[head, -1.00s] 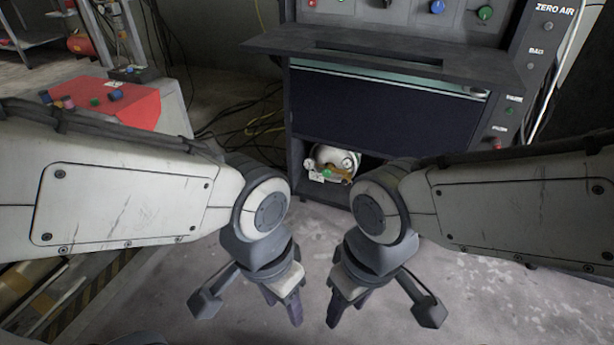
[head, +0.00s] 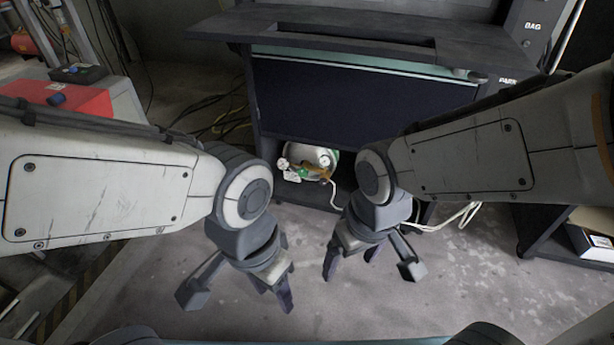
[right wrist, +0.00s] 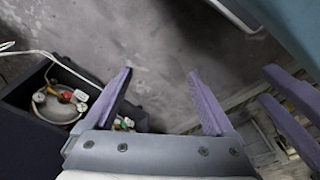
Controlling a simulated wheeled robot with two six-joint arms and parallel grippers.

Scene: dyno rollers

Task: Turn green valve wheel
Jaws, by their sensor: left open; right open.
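My left gripper (head: 274,290) is open and empty, pointing down over the floor in front of the cabinet. My right gripper (head: 350,265) is open and empty, also in front of the opening and apart from the valve. The right wrist view shows its spread fingers (right wrist: 158,80), with the cylinder (right wrist: 55,105) at left. My left gripper's fingers (right wrist: 290,112) show at right.
The cabinet's worktop ledge (head: 310,30) juts out above the opening. A white hose (head: 460,215) lies on the floor at right. A red-topped box (head: 70,98) stands at left. A shelf with a white box (head: 590,240) is at right. Floor before the cabinet is clear.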

